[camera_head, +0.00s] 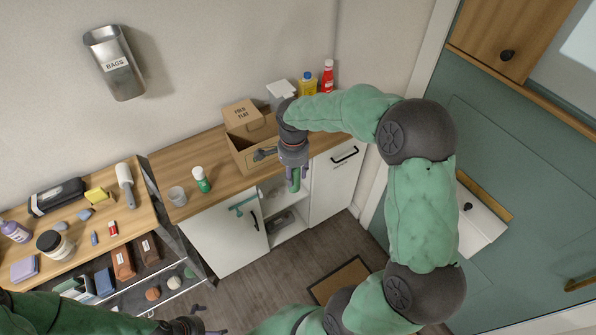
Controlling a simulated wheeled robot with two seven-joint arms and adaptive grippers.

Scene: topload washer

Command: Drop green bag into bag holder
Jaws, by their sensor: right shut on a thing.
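The bag holder (122,78) is a grey metal bin labelled BAGS, fixed to the wall at the upper left. My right gripper (293,182) points down in front of the wooden counter, near the cardboard box. It is shut on a small green thing (295,180), which looks like the green bag; the fingers hide much of it. The holder is well to the left of and above this gripper. My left gripper (208,321) is low at the bottom edge, partly cut off, with its fingertips apart and nothing seen between them.
A cardboard box (245,150), a green-labelled bottle (201,179) and a cup (177,196) stand on the counter (185,157). Red (327,76) and yellow (308,84) bottles stand at its back. A cluttered shelf (140,215) is at left. The wall around the holder is clear.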

